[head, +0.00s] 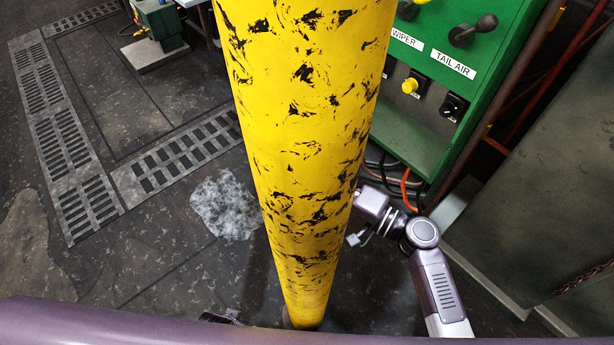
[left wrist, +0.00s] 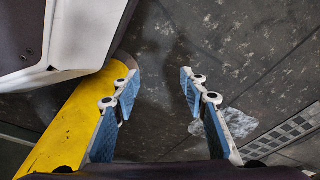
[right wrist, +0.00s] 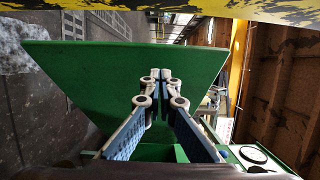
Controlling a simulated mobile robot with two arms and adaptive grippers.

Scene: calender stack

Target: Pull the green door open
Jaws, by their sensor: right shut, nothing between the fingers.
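A broad green panel (right wrist: 85,75) fills the middle of the right wrist view; I cannot tell whether it is the door or another face of the green cabinet. My right gripper (right wrist: 155,80) is shut and empty in front of it; contact cannot be told. In the head view the right gripper (head: 354,238) is low, below the green cabinet (head: 440,110) and partly behind the yellow post. No door handle or open gap is clear. My left gripper (left wrist: 160,80) is open and empty over the floor, to the right of the post in the left wrist view.
A thick yellow post (head: 300,130) stands upright in front of me, hiding part of the cabinet. Cables (head: 405,185) hang under the cabinet. A grey enclosure (head: 530,200) stands at the right. Floor with drain grates (head: 180,155) and a pale patch (head: 226,206) is open at the left.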

